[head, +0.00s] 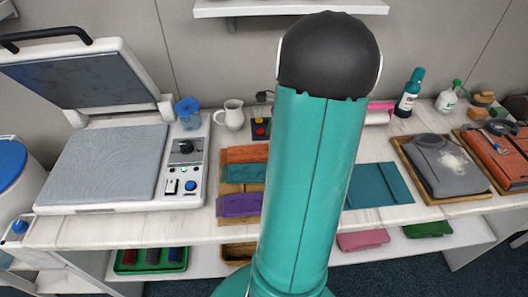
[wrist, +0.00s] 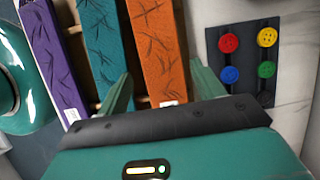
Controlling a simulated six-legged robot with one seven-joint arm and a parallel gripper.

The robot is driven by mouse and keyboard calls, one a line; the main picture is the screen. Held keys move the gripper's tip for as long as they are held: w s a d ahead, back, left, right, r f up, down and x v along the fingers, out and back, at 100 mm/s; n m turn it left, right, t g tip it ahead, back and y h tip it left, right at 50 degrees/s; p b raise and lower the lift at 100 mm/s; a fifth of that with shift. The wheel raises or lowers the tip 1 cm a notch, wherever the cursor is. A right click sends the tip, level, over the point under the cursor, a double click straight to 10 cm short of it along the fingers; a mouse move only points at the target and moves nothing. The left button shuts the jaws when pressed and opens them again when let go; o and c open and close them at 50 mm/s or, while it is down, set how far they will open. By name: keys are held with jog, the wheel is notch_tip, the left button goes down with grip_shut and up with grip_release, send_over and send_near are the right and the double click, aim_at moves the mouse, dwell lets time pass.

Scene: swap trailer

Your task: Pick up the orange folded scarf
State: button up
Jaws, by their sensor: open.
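The orange folded scarf (head: 247,154) lies on a wooden tray on the counter, behind a teal folded scarf (head: 246,173) and a purple folded scarf (head: 238,205). In the wrist view the orange scarf (wrist: 160,50) is a long narrow strip with dark line marks and a small white tag at its near end. My gripper (wrist: 161,82) is open, with one finger on each side of the orange scarf's line. The left finger is over or beside the teal scarf's near end. Contact cannot be told. My arm hides the gripper in the head view.
A heat press (head: 110,165) with raised lid stands at left, with a white pitcher (head: 230,115) near it. A dark card with coloured buttons (wrist: 248,55) lies right of the scarves in the wrist view. A tray with a grey garment (head: 440,160) is at right.

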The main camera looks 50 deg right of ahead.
aim_at(265, 150)
jog(key=x, duration=0.4)
jog(key=c, duration=0.8)
